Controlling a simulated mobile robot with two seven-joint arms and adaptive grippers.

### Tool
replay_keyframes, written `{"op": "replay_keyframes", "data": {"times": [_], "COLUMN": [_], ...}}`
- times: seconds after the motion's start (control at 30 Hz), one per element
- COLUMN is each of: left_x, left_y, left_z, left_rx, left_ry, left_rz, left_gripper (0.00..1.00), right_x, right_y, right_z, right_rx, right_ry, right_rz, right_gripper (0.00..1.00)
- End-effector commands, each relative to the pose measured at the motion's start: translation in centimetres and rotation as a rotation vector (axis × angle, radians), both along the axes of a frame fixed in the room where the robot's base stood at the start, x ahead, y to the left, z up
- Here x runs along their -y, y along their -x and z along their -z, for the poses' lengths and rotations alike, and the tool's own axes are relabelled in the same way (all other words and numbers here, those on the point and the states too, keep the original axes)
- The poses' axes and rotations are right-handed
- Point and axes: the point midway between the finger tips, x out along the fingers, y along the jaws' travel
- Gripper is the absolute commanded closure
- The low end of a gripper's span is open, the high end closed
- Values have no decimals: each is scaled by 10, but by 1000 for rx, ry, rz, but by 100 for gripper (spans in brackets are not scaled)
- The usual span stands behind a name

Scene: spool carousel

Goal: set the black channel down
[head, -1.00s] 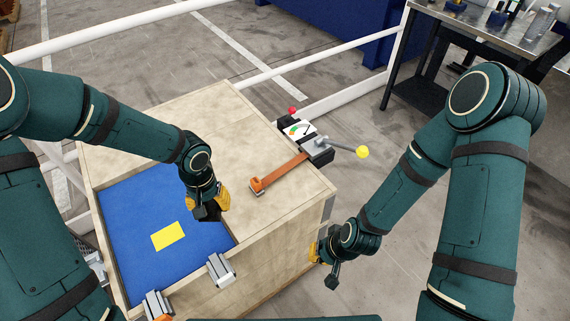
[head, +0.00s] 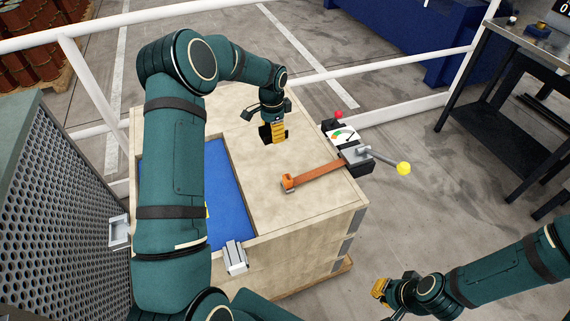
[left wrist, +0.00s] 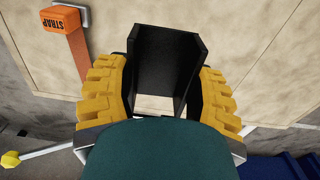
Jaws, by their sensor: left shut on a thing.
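The black channel (left wrist: 165,70) is a dark U-shaped piece between the yellow fingers in the left wrist view. In the head view the black channel (head: 265,134) shows as a small dark edge beside the fingers. My left gripper (head: 275,133) is shut on it at the wooden crate top (head: 235,120), behind the orange strap. I cannot tell whether the channel touches the wood. The fingers also show in the left wrist view (left wrist: 165,100). My right gripper (head: 380,290) is low at the right, apart from the crate; its jaw opening is unclear.
A blue recess (head: 225,200) with a mostly hidden yellow patch lies left on the crate. An orange strap (head: 315,173) runs to a tensioner with a yellow-knobbed lever (head: 385,160) and a gauge (head: 343,136). Bare wood surrounds the left gripper. A metal table (head: 530,65) stands right.

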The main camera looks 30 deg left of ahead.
Motion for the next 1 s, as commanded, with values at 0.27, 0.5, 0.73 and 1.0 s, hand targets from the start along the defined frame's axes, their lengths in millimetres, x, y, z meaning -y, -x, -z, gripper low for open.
{"op": "replay_keyframes", "data": {"times": [0.27,0.5,0.73,1.0], "left_x": [-16,-16,-16,-16], "left_y": [-8,-7,-7,-8], "left_z": [11,53,74,100], "left_rx": [2,1,2,5], "left_ry": [7,7,6,5], "left_rz": [64,63,63,62], "left_gripper": [79,79,79,79], "right_x": [0,0,0,1], "right_y": [0,-1,-2,-3], "right_z": [4,11,14,18], "right_rx": [-1,2,4,7], "right_ry": [0,0,1,2], "right_rz": [0,1,0,2], "right_gripper": [100,100,100,100]}}
